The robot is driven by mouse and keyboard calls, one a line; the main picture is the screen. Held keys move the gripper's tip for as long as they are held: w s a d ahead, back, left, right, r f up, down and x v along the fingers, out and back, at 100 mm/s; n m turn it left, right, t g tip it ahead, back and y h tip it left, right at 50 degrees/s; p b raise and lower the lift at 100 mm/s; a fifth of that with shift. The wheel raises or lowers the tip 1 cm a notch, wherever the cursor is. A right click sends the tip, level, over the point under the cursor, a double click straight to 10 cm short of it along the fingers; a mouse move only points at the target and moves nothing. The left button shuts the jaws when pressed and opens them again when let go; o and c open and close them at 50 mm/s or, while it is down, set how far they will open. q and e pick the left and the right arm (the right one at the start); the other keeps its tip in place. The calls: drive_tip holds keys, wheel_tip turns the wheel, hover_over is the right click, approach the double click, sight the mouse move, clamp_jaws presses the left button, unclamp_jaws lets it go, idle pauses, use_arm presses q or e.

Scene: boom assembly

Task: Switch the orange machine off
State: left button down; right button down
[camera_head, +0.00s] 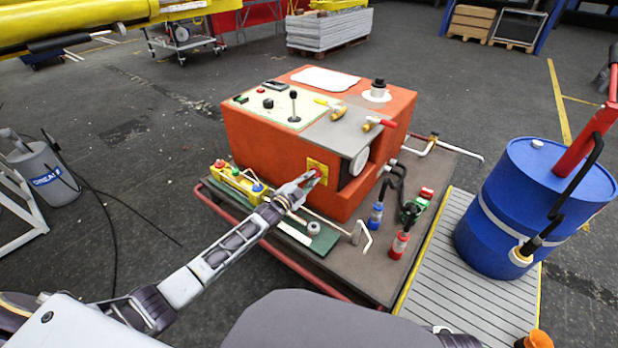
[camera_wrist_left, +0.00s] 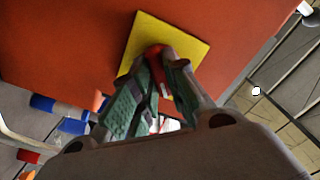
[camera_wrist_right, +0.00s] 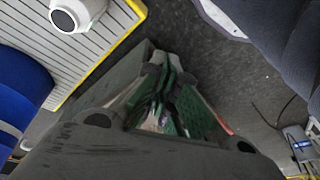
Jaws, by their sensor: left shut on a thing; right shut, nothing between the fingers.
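The orange machine (camera_head: 260,143) stands on a low cart in the middle of the head view. A red knob (camera_head: 317,173) on a yellow square plate (camera_head: 318,166) sits on its near side. My left gripper (camera_head: 308,181) is at this plate, with its fingers shut on the red knob. In the left wrist view the red knob (camera_wrist_left: 155,51) shows between the fingertips (camera_wrist_left: 163,68), in front of the yellow plate (camera_wrist_left: 195,44). My right gripper (camera_wrist_right: 165,80) shows in the right wrist view, shut and empty over the floor. It cannot be made out in the head view.
The machine's top has a control panel (camera_head: 283,107) with a black lever. A yellow button box (camera_head: 238,183) lies on the cart (camera_head: 345,262) left of my left gripper. Red and blue fittings stand on the cart's right. A blue drum (camera_head: 510,225) stands at right.

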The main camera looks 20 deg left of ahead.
use_arm(q)
drive_tip(key=n+p, duration=0.2)
drive_tip(key=n, duration=0.2)
drive_tip(key=shift+n, duration=0.3)
drive_tip(key=n+p, duration=0.1)
drive_tip(key=n, duration=0.1)
drive_tip(key=shift+n, duration=0.3)
drive_tip(key=shift+f+n, duration=0.1)
drive_tip(key=shift+n, duration=1.2)
use_arm(e)
drive_tip(key=shift+g+h, duration=0.3)
drive_tip(key=shift+g, duration=0.2)
drive_tip(key=shift+s+d+f, duration=0.1)
drive_tip(key=shift+d+f, duration=0.1)
drive_tip(key=shift+f, duration=0.65)
drive_tip(key=shift+s+d+f, duration=0.15)
drive_tip(key=shift+f, duration=0.65)
drive_tip(key=shift+s+d+f, duration=0.1)
drive_tip(key=shift+d+f, duration=0.1)
drive_tip(key=shift+f, duration=0.65)
drive_tip(key=shift+s+f, duration=0.1)
drive_tip(key=shift+f, duration=0.1)
use_arm(q)
drive_tip(key=c, duration=1.4)
unclamp_jaws()
drive_tip(key=shift+c, duration=0.2)
use_arm(e)
drive_tip(key=shift+r, duration=0.1)
drive_tip(key=shift+r, duration=0.1)
